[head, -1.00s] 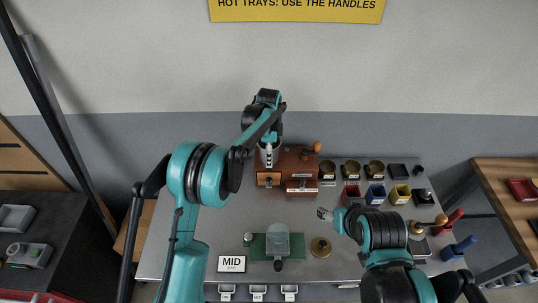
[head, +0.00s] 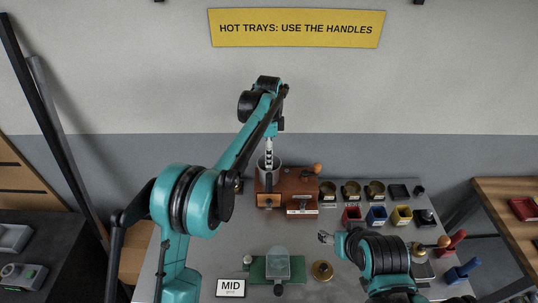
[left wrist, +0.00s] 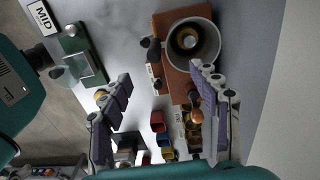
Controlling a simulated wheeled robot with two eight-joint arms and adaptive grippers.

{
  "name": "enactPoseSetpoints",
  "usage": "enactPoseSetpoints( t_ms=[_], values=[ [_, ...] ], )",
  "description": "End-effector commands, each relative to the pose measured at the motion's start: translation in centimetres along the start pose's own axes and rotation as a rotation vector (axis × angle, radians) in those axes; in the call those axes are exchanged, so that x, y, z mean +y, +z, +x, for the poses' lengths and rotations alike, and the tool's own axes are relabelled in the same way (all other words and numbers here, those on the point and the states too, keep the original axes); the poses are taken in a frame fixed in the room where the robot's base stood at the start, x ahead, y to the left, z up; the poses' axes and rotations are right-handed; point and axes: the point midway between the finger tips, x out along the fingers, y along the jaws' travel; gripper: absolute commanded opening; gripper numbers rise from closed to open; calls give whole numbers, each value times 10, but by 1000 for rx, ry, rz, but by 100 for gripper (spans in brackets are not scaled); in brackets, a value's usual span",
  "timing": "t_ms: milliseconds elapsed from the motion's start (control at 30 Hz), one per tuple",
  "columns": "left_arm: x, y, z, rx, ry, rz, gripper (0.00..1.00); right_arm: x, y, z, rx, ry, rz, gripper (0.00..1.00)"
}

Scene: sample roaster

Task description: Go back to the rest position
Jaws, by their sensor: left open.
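My left gripper (head: 268,160) is above the wooden sample roaster (head: 298,185), over its open cylinder. In the left wrist view its purple-padded fingers (left wrist: 150,82) are spread with nothing between them. The same view shows the cylinder (left wrist: 193,45) from above, with a yellowish round interior, on the roaster's brown body. My right gripper (head: 326,238) is low over the table, between the green-based device and the coloured cups. It is too small to tell whether it is open or shut.
Side counters stand left (head: 30,255) and right (head: 510,210). A yellow sign (head: 298,28) hangs behind.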

Motion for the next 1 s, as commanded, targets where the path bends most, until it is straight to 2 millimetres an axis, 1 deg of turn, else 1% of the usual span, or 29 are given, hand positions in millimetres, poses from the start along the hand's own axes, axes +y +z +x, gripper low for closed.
enactPoseSetpoints(
  t_ms=[267,367,467,567,600,667,733,867,900,967,1000],
  values=[
    [1,1,-1,1,-2,-6,62,0,0,1,0,0,0,64],
    [7,9,-6,6,-21,-52,62,0,3,5,0,0,0,64],
    [23,26,-16,19,-60,-155,62,0,9,13,0,0,0,64],
    [48,47,-28,43,-115,-300,62,0,16,23,0,0,0,64],
    [59,57,-31,55,-138,-363,62,0,19,27,0,0,0,64],
    [78,70,-34,75,-172,-455,62,0,23,33,0,0,0,64],
    [100,84,-35,101,-210,-562,62,0,28,39,0,0,0,64],
    [145,110,-29,157,-279,-759,62,0,37,51,0,0,0,64],
    [160,117,-25,177,-299,-819,62,0,39,55,0,0,0,64],
    [181,127,-16,208,-329,-909,62,0,43,60,0,0,0,64],
    [196,133,-10,230,-348,-967,62,0,46,64,0,0,0,64]
  ],
)
